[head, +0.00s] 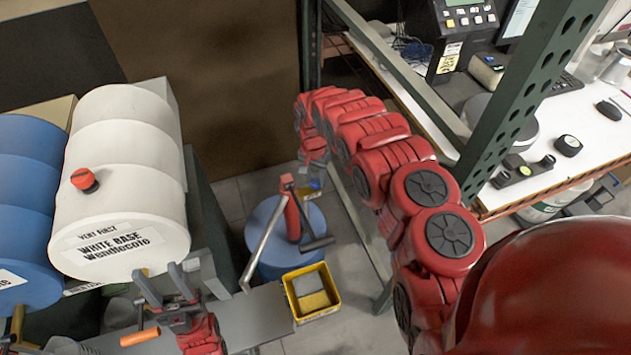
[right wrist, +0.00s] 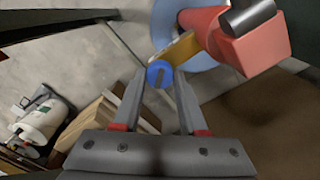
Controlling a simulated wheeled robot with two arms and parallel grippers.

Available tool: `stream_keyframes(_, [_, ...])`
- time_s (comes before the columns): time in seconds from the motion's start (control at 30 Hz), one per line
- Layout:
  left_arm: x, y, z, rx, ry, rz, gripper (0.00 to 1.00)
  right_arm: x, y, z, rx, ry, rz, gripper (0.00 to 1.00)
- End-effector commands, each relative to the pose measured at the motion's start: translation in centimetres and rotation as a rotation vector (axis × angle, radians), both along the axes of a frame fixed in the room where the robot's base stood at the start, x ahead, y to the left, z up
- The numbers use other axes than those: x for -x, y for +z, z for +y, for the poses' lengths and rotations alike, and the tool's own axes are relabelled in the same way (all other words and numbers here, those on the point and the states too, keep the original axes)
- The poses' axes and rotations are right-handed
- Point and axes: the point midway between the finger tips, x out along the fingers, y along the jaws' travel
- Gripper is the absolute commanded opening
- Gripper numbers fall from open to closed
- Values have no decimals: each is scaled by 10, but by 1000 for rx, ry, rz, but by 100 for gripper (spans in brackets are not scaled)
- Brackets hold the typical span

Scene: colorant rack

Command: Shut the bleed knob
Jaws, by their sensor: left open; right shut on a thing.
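The bleed knob (right wrist: 159,74) is a round blue knob with a dark slot, on a yellow stem at the side of the red pump (right wrist: 250,40). In the right wrist view it sits between the fingertips of my right gripper (right wrist: 156,82), which is shut on it. In the head view the red pump (head: 292,214) stands on a blue drum (head: 262,240), with the blue knob (head: 315,184) small and partly covered by my right gripper (head: 313,172). My left gripper (head: 161,280) is open and empty in front of the white drum.
A white drum (head: 115,215) labelled White Base lies at the left beside a blue drum (head: 28,215). A yellow bucket (head: 318,312) stands in front of the pump. A green shelf post (head: 525,95) and a white bench (head: 555,130) are at the right.

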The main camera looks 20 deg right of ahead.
Motion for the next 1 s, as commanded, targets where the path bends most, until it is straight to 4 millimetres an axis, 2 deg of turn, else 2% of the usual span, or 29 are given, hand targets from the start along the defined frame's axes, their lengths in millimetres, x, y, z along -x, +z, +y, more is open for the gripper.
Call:
stream_keyframes(0.03, [0, -11, 0, 0, 0, 0, 50, -1, -4, 1, 1, -40, -1, 0])
stream_keyframes(0.1, [0, -19, 0, 0, 0, 0, 50, -2, -4, 1, 0, -106, -3, 0])
stream_keyframes(0.5, [0, -61, 0, 0, 0, 0, 50, 0, -5, 1, -1, -455, 0, 0])
stream_keyframes(0.8, [0, -76, 0, 0, 0, 0, 50, 0, -2, -1, 0, -619, 1, 0])
stream_keyframes(1.0, [0, -79, 0, 0, 0, 0, 50, 0, -2, -1, 1, -668, 1, 0])
